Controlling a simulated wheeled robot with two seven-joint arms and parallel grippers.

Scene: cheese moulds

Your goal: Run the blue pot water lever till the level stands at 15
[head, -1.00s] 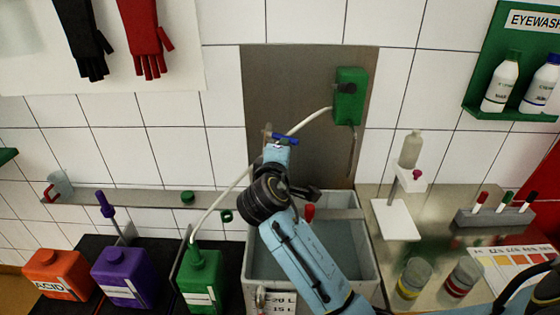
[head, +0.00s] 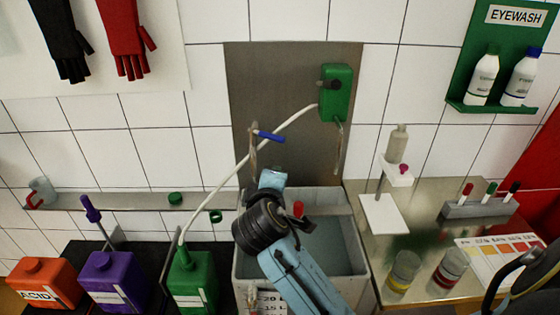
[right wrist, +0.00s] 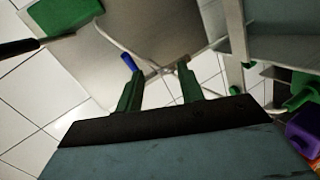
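The blue lever (head: 269,136) sits on a thin tap at the grey wall panel, above the tub (head: 362,288). It also shows in the right wrist view (right wrist: 129,62), just beyond the left-hand finger. My right gripper (head: 272,177) is below the lever in the head view, apart from it. In the right wrist view its green fingers (right wrist: 158,73) are spread with nothing clearly held between them. The tub holds greyish water (head: 335,246); its front scale (head: 271,301) shows 20 and 15 L marks, partly hidden. The level against the marks cannot be read. My left gripper is out of view.
A green wall box (head: 335,92) has a white hose running to the green canister (head: 192,280). Purple (head: 115,280) and orange (head: 42,281) canisters stand at left. The steel bench (head: 425,215) at right holds a stand, jars and a rack. A narrow shelf (head: 130,202) runs along the wall.

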